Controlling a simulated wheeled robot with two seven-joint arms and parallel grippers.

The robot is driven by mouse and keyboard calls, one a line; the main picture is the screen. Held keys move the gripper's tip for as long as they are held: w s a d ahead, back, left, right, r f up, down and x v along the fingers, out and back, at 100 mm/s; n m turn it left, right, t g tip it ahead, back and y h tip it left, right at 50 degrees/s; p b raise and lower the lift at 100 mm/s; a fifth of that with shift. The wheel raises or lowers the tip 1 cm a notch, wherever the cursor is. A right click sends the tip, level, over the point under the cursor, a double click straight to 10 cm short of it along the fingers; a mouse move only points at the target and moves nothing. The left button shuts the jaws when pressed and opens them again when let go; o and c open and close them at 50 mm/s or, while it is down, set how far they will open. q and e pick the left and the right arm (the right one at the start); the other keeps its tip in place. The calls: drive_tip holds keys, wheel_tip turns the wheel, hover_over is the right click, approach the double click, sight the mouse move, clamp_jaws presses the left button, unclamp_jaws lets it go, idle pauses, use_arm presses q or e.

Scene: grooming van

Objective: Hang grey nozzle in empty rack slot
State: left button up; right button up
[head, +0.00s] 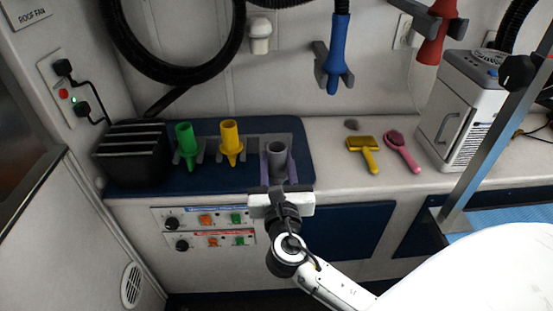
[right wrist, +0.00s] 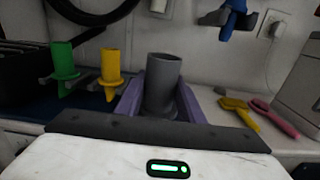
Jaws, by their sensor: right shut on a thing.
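The grey nozzle (head: 277,150) stands roughly upright between the purple fingers of my right gripper (head: 278,172), which is shut on it. In the right wrist view the grey nozzle (right wrist: 161,85) has its open round end up, with a finger on each side. Its lower end is hidden by the gripper body. A green nozzle (head: 187,140) and a yellow nozzle (head: 231,138) stand in grey forked rack holders to its left. The rack's grey backing (head: 262,141) shows behind the held nozzle. An empty slot is not clearly visible there. My left gripper is not in view.
A black ribbed box (head: 131,152) stands left of the green nozzle. A yellow brush (head: 364,152) and a pink brush (head: 402,150) lie on the counter to the right, near a white cabinet unit (head: 460,108). A blue nozzle (head: 337,60) hangs on the wall above.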

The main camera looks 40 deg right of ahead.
drive_tip(key=shift+w+d+f+b, duration=0.25)
drive_tip(key=shift+w+d+b, duration=0.2)
drive_tip(key=shift+w, duration=0.2)
drive_tip(key=shift+f+b+x, duration=0.2)
drive_tip(key=shift+b+x, duration=0.4)
drive_tip(key=shift+x, duration=0.55)
drive_tip(key=shift+f+b+x, duration=0.25)
drive_tip(key=shift+b+x, duration=0.35)
drive_tip(key=shift+x, duration=0.55)
drive_tip(key=x, duration=0.7)
drive_tip(key=shift+w+d, duration=0.25)
drive_tip(key=shift+r, duration=0.1)
drive_tip(key=shift+p, duration=0.3)
drive_tip(key=shift+f+b, duration=0.3)
drive_tip(key=shift+f, duration=0.1)
